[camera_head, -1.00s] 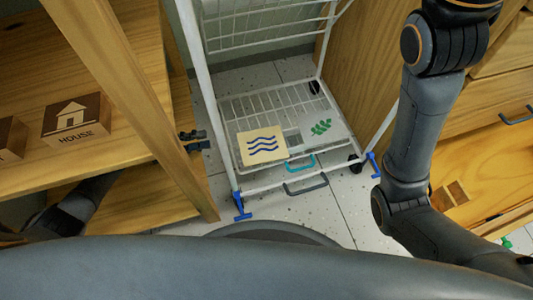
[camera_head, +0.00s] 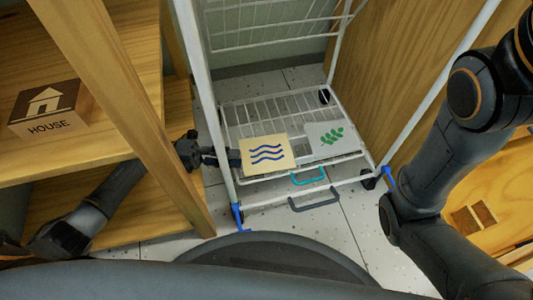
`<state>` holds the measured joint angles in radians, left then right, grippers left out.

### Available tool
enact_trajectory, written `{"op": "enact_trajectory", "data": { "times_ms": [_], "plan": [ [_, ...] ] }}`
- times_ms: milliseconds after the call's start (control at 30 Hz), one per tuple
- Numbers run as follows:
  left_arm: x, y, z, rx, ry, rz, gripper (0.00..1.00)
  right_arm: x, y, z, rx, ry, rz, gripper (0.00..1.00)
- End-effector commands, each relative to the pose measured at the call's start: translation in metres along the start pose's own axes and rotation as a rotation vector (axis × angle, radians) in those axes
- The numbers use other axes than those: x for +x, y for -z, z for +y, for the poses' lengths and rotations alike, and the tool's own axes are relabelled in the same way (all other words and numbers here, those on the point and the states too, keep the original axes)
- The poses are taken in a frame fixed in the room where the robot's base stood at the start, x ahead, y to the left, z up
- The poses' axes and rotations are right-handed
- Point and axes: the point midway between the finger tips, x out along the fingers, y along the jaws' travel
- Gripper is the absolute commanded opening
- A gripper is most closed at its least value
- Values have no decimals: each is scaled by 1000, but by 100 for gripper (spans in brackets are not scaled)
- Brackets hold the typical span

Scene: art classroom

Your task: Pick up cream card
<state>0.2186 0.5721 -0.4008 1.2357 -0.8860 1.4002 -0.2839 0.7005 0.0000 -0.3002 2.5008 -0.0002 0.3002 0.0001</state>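The cream card (camera_head: 267,153) with dark blue wavy lines lies on the bottom wire shelf of the white rack (camera_head: 270,106). A pale card with a green leaf print (camera_head: 331,138) lies to its right. My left gripper (camera_head: 232,158) reaches in from the left, past the rack's front left post, with its fingers at the left edge of the cream card. I cannot tell whether they touch it, or whether they are open or shut. My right arm shows at the right, but its gripper is out of view.
A wooden shelf with a HOUSE block (camera_head: 46,108) and a slanted wooden post stands at the left, close to my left arm. Teal (camera_head: 308,177) and dark grey (camera_head: 313,200) handles are at the rack's front. Wooden cabinets flank the right.

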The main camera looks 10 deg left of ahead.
Motion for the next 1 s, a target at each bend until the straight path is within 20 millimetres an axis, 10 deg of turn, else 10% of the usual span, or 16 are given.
{"op": "enact_trajectory", "data": {
  "times_ms": [667,800,1000],
  "plan": [
    [50,-2,0,0,1,0,30,-33,12,-7,0,1,0,0],
    [50,-2,0,0,1,0,2,-33,11,-7,0,1,0,0],
    [50,-2,0,0,1,0,0,-33,11,-7,0,0,-1,0]
  ]
}}
